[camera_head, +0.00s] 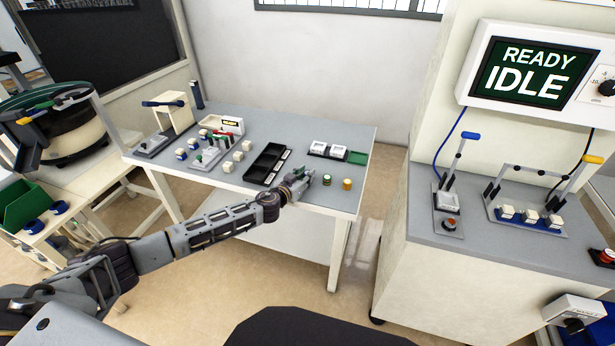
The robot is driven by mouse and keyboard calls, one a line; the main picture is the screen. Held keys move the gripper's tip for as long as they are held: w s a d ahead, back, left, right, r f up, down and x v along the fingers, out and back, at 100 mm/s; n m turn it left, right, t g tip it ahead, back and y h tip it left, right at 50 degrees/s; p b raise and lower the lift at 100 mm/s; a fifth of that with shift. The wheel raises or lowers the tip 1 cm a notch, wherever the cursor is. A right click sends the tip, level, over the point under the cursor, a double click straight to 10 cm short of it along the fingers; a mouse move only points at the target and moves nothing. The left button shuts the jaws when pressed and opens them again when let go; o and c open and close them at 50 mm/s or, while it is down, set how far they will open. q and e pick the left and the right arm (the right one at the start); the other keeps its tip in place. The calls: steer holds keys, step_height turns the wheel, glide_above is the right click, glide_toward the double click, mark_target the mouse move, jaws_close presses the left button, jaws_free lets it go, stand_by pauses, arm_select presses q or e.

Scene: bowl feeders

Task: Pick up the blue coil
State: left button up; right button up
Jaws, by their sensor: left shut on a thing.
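My left arm reaches in from the lower left over the grey table (225,187). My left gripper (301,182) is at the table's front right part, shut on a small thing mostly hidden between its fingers. By its place in the row of coils I take it for the blue coil, but its colour does not show clearly. Just right of the gripper stand a green-banded coil (327,180) and an orange coil (347,184), both upright and apart from it. I cannot tell whether the held thing touches the table. My right gripper is not in view.
A black tray (264,164) lies left of the gripper. Switch fixtures and small blocks crowd the table's left. A cabinet (440,270) with a "READY IDLE" screen (530,72) stands at right.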

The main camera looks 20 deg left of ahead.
arm_select(q)
steer(key=shift+r, duration=0.15)
steer(key=shift+r, duration=0.4)
steer(key=shift+r+p, duration=0.45)
steer(key=shift+r, duration=0.15)
steer(key=shift+r+p, duration=1)
steer(key=shift+r, duration=2.85)
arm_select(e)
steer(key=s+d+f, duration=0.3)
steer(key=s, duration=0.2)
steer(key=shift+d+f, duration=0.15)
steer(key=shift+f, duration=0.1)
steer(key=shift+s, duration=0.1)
